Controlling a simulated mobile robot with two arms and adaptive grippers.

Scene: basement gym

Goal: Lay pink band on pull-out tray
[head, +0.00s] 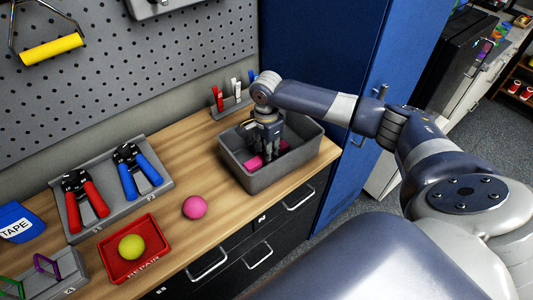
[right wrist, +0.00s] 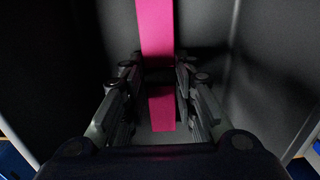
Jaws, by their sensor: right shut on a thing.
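The pink band (head: 254,162) lies in a grey bin (head: 261,184) at the back right of the wooden counter. My right gripper (head: 266,152) reaches down into this bin and is shut on the band; the gripper hides the band's middle. In the right wrist view, the pink band (right wrist: 156,30) runs lengthwise between the fingers of the right gripper (right wrist: 160,78), with dark bin walls around. I cannot make out which thing is the pull-out tray. My left gripper is not in view.
A pink ball (head: 195,207), a red tray (head: 143,259) with a yellow ball (head: 131,247), and a grey holder (head: 112,209) with hand grips stand left of the bin. A marker rack (head: 232,107) stands behind it. Drawers with handles (head: 208,264) are below. A blue cabinet (head: 330,60) rises behind my arm.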

